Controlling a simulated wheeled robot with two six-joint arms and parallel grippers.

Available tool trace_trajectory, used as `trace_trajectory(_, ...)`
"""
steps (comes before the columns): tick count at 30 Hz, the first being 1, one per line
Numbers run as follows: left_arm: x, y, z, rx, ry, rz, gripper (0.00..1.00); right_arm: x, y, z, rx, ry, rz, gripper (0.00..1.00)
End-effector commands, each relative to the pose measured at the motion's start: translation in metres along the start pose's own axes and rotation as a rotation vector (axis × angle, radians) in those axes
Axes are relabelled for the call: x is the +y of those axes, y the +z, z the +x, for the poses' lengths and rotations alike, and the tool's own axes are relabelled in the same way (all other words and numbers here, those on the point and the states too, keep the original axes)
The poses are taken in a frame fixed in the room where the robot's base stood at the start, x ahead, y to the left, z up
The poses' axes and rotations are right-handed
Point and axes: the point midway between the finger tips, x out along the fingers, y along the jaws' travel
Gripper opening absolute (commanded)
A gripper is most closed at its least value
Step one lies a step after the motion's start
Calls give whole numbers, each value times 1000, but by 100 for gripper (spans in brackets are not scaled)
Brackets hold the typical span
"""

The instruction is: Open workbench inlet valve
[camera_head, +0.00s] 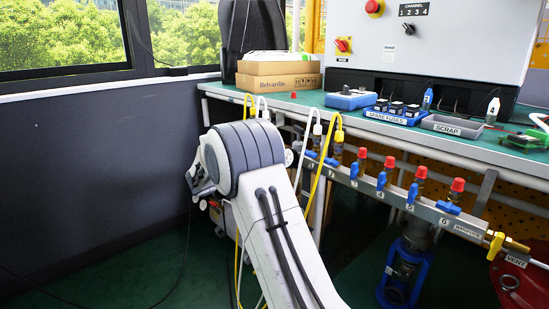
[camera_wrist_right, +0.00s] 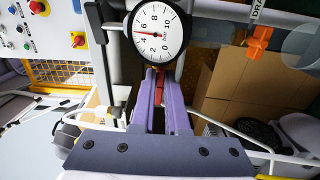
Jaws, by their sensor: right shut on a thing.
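My right arm crosses the middle of the head view, and its gripper end (camera_head: 202,183) is at the left of the arm, mostly hidden behind it. In the right wrist view the right gripper (camera_wrist_right: 160,78) has its two purple fingers close together around a narrow red piece (camera_wrist_right: 159,90), which looks like a valve handle just below a round pressure gauge (camera_wrist_right: 160,33). The gauge needle points left, near 4 to 6. No inlet label is readable, and the pipe behind the fingers is largely hidden. My left gripper is not in view.
A manifold (camera_head: 455,228) with several blue handles and red caps runs along the workbench (camera_head: 460,148), with a yellow vent handle (camera_head: 495,245). White and yellow hoses (camera_head: 318,175) hang close to my arm. An orange handle (camera_wrist_right: 258,42) is beside a drain tag.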

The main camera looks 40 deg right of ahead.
Motion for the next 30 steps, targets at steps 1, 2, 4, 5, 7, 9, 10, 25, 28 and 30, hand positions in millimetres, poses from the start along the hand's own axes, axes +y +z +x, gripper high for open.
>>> trace_trajectory(1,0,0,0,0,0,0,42,-2,-1,-2,3,-4,0,0)
trace_trajectory(2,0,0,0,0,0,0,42,-2,-1,-2,3,-4,0,0)
trace_trajectory(4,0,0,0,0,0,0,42,-2,-1,-2,3,-4,-1,0)
trace_trajectory(5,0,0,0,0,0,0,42,-2,-1,-2,3,-4,-1,0)
trace_trajectory(7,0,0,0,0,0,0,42,-2,-1,-2,3,-4,-1,0)
trace_trajectory(9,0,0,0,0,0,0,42,-2,-1,-2,3,-4,-1,39)
trace_trajectory(10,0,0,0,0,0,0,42,-2,-1,-2,2,-4,-1,42)
trace_trajectory(25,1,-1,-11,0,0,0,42,3,-1,-23,5,-1,-3,42)
trace_trajectory(28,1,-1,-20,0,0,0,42,3,-2,-44,6,-2,-4,42)
trace_trajectory(30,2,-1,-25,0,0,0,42,3,-1,-58,6,-2,-3,42)
